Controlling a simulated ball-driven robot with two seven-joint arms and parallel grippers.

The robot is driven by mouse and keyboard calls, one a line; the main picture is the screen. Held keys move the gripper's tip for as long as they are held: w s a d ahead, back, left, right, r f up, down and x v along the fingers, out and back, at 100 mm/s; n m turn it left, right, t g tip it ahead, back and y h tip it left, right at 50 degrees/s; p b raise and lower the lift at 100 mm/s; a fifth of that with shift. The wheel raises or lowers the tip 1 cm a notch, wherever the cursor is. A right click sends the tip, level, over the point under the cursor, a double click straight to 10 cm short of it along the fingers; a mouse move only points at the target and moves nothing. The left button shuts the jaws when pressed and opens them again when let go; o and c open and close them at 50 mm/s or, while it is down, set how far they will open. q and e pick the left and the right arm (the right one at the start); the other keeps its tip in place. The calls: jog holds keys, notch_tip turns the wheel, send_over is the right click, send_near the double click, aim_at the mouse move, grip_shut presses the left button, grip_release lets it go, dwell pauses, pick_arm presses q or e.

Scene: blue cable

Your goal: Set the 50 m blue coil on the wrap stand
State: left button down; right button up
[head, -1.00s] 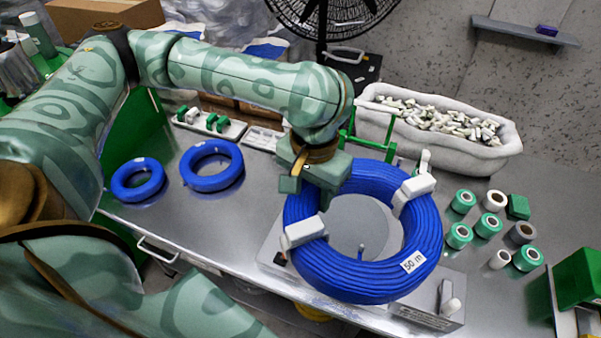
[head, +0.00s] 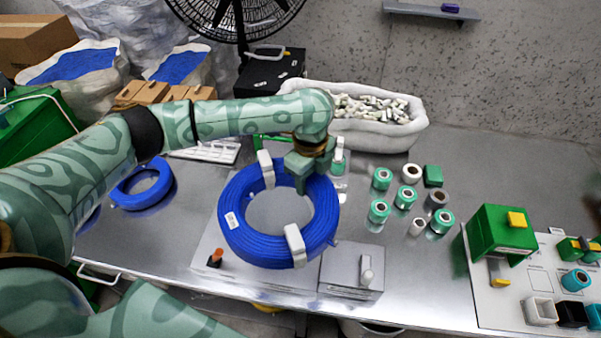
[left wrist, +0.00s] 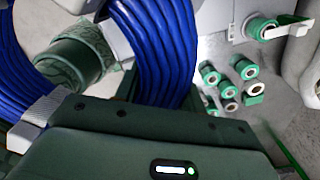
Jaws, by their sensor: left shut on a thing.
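The large blue coil (head: 235,247), with a small white label on its left side, lies over the grey wrap stand (head: 333,286). It carries white clips at its top and lower right. My left gripper (head: 310,172) is shut on the coil's upper-right edge. The coil (left wrist: 160,50) also fills the upper left of the left wrist view, in front of the gripper body. A grey surface shows through the coil's opening. The coil hides much of the stand, and I cannot tell whether it touches it.
Another blue coil (head: 150,193) lies at left. White tub (head: 370,135) is behind. Several tape rolls (head: 408,195) stand at right of the stand, with a green dispenser (head: 497,232) farther right. The table front right of the stand is clear.

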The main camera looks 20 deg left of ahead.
pick_arm(q)
jog(key=s+a+f+m, duration=0.1)
jog(key=f+m, duration=0.4)
jog(key=f, duration=0.1)
jog(key=s+a+f+m, duration=0.1)
jog(key=f+m, duration=0.4)
jog(key=m, duration=0.1)
jog(key=a+f+m+b, duration=0.1)
jog(key=f+m, duration=0.5)
jog(key=shift+s+f, duration=0.3)
jog(key=shift+s, duration=0.1)
jog(key=shift+f+b, duration=0.55)
jog(key=shift+f, duration=0.3)
jog(key=shift+r, duration=0.1)
jog(key=shift+f, duration=0.3)
